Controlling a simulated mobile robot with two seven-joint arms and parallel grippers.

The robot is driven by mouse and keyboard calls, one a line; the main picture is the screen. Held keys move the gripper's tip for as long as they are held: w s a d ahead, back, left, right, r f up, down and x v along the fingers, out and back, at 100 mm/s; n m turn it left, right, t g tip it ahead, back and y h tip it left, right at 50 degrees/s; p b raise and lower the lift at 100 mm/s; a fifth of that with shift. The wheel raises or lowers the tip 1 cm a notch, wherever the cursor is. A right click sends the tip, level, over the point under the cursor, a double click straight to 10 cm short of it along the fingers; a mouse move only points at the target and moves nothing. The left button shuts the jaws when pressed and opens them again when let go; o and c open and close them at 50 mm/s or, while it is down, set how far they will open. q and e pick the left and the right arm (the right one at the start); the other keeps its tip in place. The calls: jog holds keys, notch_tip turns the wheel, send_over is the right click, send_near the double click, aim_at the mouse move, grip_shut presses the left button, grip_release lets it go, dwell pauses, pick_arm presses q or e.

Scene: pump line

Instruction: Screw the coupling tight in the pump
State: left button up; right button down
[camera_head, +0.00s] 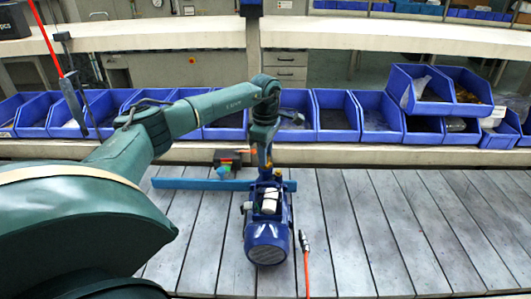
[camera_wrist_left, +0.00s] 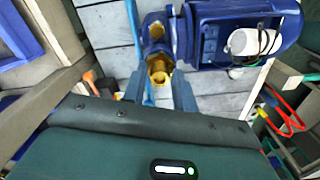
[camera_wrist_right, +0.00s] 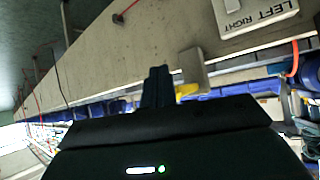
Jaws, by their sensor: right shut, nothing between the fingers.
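The blue pump (camera_head: 267,232) lies on the grey slatted conveyor in the head view. In the left wrist view the pump (camera_wrist_left: 235,35) shows with a brass port and a brass coupling (camera_wrist_left: 159,72). My left gripper (camera_head: 264,160) reaches down over the pump's far end. In the left wrist view its fingers (camera_wrist_left: 160,85) stand apart, one on each side of the brass coupling; whether they press on it I cannot tell. My right gripper (camera_wrist_right: 158,70) is shut and empty, away from the pump, and is outside the head view.
A row of blue bins (camera_head: 335,117) lines the back. The slats at right are clear. In the right wrist view a "LEFT RIGHT" box (camera_wrist_right: 256,14) is near.

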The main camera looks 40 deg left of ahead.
pick_arm(q)
jog(key=shift+o, duration=0.9)
jog(key=shift+r+n+p, duration=0.1)
jog(key=shift+n+p, duration=0.2)
jog(key=shift+n, duration=1.5)
jog(key=n, duration=0.3)
